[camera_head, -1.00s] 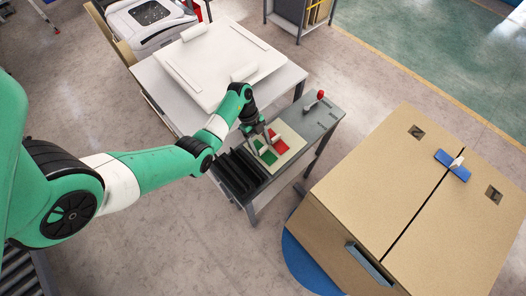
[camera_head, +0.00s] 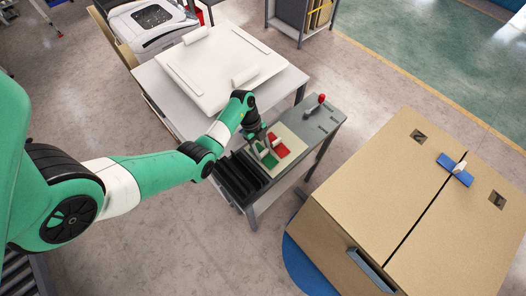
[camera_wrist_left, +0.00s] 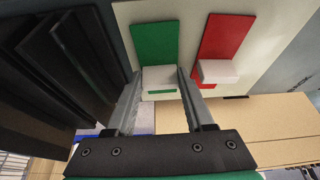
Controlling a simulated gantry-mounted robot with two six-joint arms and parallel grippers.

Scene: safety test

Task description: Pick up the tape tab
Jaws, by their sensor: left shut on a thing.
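My left gripper (camera_head: 262,147) is over the cream board on the small grey bench. In the left wrist view its fingers are shut on a small white block (camera_wrist_left: 160,77) at the near end of a green strip (camera_wrist_left: 154,42). A second white block (camera_wrist_left: 217,71) sits on a red strip (camera_wrist_left: 226,36) to the right, apart from the fingers. A blue strip (camera_head: 446,160) with a small white tab (camera_head: 460,167) lies across the seam on top of the large cardboard box (camera_head: 400,190). No gripper is near that tab. My right gripper is out of view.
Black upright slots (camera_head: 236,178) stand left of the cream board (camera_head: 301,146). A red-topped knob (camera_head: 321,98) stands at the bench's far end. A white table (camera_head: 165,95) with a white panel is behind. Bare floor separates the bench from the cardboard box.

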